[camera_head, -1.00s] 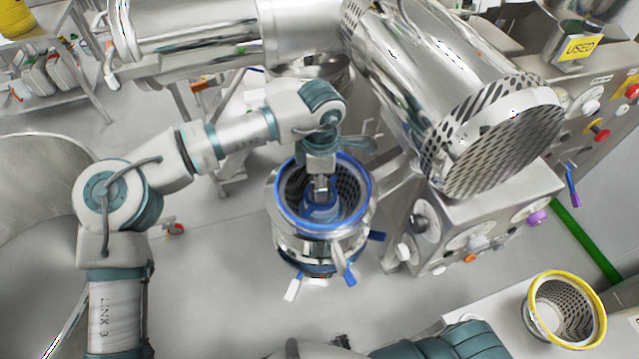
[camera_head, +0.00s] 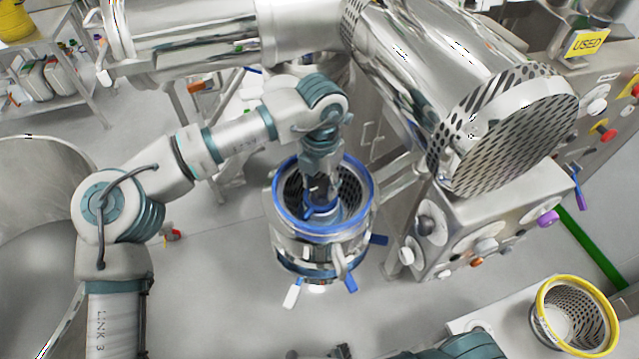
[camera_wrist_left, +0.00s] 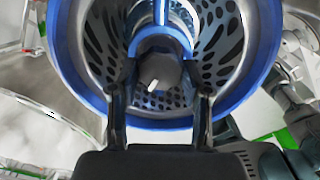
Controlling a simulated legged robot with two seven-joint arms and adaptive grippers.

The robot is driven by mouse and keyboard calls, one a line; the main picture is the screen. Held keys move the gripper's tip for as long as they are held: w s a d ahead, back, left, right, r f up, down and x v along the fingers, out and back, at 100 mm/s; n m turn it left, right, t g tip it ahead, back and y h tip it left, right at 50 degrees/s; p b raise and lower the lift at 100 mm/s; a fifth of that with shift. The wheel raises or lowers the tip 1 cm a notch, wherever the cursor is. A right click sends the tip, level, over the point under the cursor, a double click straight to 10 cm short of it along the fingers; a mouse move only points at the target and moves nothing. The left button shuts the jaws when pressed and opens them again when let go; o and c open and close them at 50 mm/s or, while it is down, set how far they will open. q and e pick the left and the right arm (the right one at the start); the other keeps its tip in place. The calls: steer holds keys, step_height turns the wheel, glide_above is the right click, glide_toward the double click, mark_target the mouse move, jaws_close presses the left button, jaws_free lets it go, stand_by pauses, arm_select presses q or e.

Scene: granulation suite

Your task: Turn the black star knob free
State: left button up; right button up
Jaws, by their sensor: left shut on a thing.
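The black star knob (camera_wrist_left: 166,72) shows in the left wrist view as a dark knob with a small white mark, inside a blue-rimmed perforated metal vessel (camera_head: 277,205). My left gripper (camera_head: 321,186) reaches straight down through the vessel's open top. In the left wrist view its two dark fingers (camera_wrist_left: 160,84) stand on either side of the knob, shut on it. A blue collar (camera_wrist_left: 160,46) sits just behind the knob. In the head view the gripper mostly hides the knob. Part of my right arm (camera_head: 470,346) shows at the bottom edge; its gripper's opening cannot be made out.
A large steel drum with a perforated end (camera_head: 515,135) hangs close on the right, above a control panel (camera_head: 480,235) with knobs. A yellow-rimmed perforated basket (camera_head: 540,318) stands at lower right. Blue and white handles stick out below the vessel.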

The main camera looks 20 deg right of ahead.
mark_target(323, 185)
arm_select(q)
steer(key=n+b, duration=0.1)
steer(key=n, duration=0.4)
steer(key=shift+f+n, duration=0.1)
steer(key=shift+n, duration=0.2)
steer(key=shift+n+b, duration=0.4)
steer(key=shift+n, duration=1.7)
arm_select(e)
steer(key=shift+w+a+r, duration=0.1)
steer(key=shift+w+a, duration=0.1)
steer(key=shift+w, duration=0.75)
steer(key=shift+w+a+r, duration=0.15)
steer(key=shift+w+a, duration=0.05)
steer(key=shift+w, duration=0.8)
steer(key=shift+w+a+r, duration=0.1)
steer(key=shift+w+a, duration=0.1)
steer(key=shift+w, duration=0.75)
arm_select(q)
steer(key=shift+d, duration=0.1)
arm_select(e)
steer(key=shift+w+r, duration=0.1)
steer(key=shift+w, duration=0.1)
steer(key=shift+s, duration=0.25)
arm_select(q)
steer(key=o, duration=1)
steer(key=shift+o, duration=0.8)
steer(key=shift+w+d, duration=0.1)
arm_select(e)
steer(key=shift+s+d, duration=0.15)
steer(key=shift+s, duration=0.1)
